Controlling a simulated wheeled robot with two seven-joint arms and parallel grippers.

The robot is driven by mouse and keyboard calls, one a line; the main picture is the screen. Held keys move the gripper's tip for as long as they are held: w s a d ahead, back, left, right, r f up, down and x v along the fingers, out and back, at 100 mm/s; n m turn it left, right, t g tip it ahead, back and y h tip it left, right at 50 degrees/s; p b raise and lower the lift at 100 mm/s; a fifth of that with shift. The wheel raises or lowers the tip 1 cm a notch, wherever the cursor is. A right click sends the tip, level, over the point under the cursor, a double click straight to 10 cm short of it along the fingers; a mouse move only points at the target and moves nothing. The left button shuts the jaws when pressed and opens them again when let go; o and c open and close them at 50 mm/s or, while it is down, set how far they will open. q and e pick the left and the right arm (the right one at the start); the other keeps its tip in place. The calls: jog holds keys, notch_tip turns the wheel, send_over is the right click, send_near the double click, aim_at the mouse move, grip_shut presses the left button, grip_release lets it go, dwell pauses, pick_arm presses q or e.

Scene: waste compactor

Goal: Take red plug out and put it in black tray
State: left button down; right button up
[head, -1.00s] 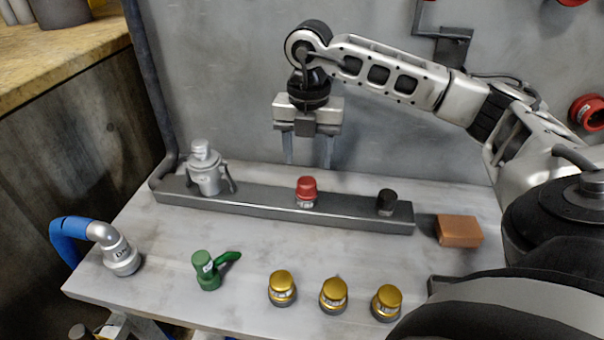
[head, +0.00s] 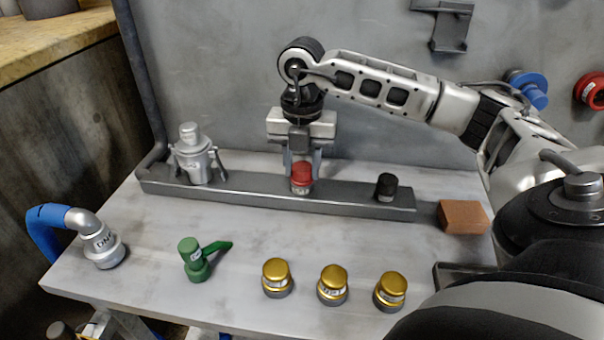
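The red plug (head: 301,174) sits upright on the dark grey rail (head: 345,203), with its pale base against the rail's top. My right gripper (head: 301,168) points down over it, one finger on each side, and appears shut on it. A dark edge (head: 446,272) at the lower right may be the black tray; most of it is hidden behind my arm. My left gripper is not in view.
On the rail stand a silver fitting (head: 197,155) at left and a black plug (head: 386,187) at right. An orange-brown block (head: 464,216) lies beyond the rail's right end. In front are a blue-hosed coupling (head: 102,246), a green valve (head: 194,260) and gold-capped plugs (head: 332,284).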

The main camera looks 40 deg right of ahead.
jog(key=shift+c, duration=1.3)
jog(key=n, duration=0.5)
jog(key=n, duration=0.5)
jog(key=shift+b, duration=0.35)
jog(key=n, duration=0.5)
